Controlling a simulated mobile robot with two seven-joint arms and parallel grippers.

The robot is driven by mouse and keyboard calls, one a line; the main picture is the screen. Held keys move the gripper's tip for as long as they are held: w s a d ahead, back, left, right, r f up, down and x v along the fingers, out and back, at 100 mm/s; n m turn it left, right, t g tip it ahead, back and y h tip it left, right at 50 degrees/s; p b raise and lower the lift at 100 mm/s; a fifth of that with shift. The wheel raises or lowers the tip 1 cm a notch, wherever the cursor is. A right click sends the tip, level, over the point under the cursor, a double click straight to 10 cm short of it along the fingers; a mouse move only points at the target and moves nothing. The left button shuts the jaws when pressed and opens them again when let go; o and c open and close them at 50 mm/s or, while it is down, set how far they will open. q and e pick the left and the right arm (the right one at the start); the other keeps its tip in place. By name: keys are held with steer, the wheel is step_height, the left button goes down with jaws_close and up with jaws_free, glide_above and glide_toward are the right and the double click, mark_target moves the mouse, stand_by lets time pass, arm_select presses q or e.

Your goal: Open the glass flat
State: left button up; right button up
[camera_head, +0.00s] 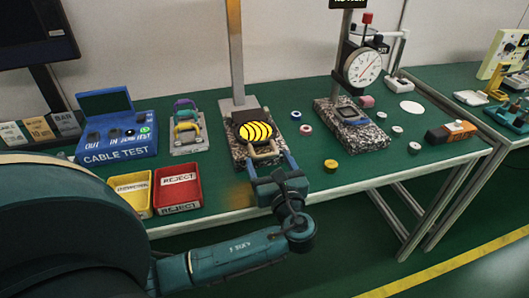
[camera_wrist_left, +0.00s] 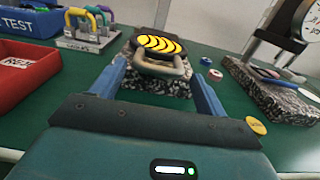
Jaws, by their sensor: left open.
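The glass flat (camera_head: 256,131) shows as a yellow disc with curved black bands in a dark holder on a speckled stone block (camera_head: 239,150). It also shows in the left wrist view (camera_wrist_left: 160,44). A pale looped handle (camera_head: 264,154) sticks out at its front; in the left wrist view the handle (camera_wrist_left: 160,69) lies between the two blue fingers. My left gripper (camera_head: 270,161) is open, just in front of the block, with a finger on each side of the handle. Whether the fingers touch it I cannot tell. My right gripper is not in view.
A grey post (camera_head: 235,60) rises behind the block. A dial gauge stand (camera_head: 361,66) is to the right, with small discs around it. Red (camera_head: 178,189) and yellow (camera_head: 132,192) bins stand left of my gripper. A blue cable tester (camera_head: 116,135) and coloured padlock-like loops (camera_head: 186,125) are further left.

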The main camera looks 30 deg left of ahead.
mark_target(267, 157)
arm_select(q)
steer(key=x, duration=0.4)
steer(key=shift+w+a, duration=0.2)
steer(key=shift+w, duration=0.05)
steer(key=shift+w+a, duration=0.1)
steer(key=shift+a, duration=0.05)
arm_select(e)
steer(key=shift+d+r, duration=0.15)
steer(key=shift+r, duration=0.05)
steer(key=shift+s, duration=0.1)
